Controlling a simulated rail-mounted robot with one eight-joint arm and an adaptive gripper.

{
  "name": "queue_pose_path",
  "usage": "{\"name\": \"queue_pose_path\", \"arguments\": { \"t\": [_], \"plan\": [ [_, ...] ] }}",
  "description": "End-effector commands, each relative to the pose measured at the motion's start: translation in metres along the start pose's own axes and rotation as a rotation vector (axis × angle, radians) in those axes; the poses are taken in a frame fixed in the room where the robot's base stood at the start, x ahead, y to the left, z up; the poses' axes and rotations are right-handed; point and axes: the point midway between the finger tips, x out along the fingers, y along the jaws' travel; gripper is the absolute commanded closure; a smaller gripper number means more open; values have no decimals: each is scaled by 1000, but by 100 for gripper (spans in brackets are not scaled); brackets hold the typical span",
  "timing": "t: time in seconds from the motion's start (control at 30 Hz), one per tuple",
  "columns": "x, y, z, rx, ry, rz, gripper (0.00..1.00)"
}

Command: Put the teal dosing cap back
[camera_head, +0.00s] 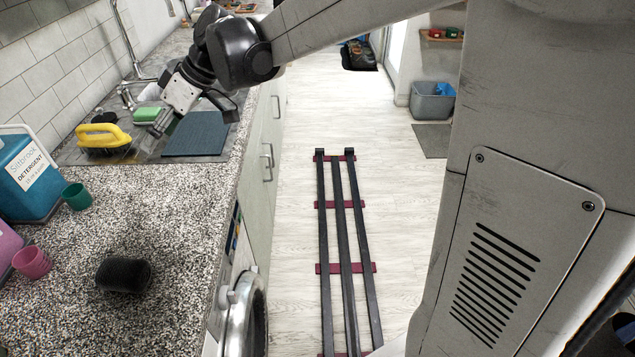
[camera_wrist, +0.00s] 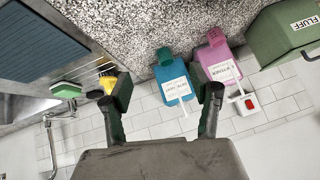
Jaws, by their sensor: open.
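The teal dosing cap (camera_head: 77,196) stands on the speckled counter, just right of the teal detergent bottle (camera_head: 38,175). In the wrist view the teal cap (camera_wrist: 164,55) shows in front of the teal bottle (camera_wrist: 174,82), between my finger directions but beyond the fingertips. My gripper (camera_head: 194,115) is open and empty, above the sink area, well beyond the cap. Its two spread fingers also show in the wrist view (camera_wrist: 166,95).
A pink cap (camera_head: 32,262) stands by a pink bottle (camera_head: 8,245). A black sponge-like object (camera_head: 124,274) lies on the front counter. A yellow-handled brush (camera_head: 103,136), green sponge (camera_head: 146,115) and blue mat (camera_head: 197,134) are near the sink. A green FLUFF bin (camera_wrist: 284,32) is at the side.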

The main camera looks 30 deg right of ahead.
Motion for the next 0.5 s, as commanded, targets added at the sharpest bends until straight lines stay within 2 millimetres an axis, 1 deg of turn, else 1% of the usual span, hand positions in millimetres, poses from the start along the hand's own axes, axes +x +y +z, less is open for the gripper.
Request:
{"name": "queue_pose_path", "arguments": {
  "t": [0.03,0.2,0.37,0.5],
  "plan": [
    [-13,-9,12,36,-14,33,42],
    [-48,-28,51,169,-54,158,42],
    [-78,-44,91,289,-72,280,42],
    [-100,-59,129,388,-76,388,42]
  ]
}}
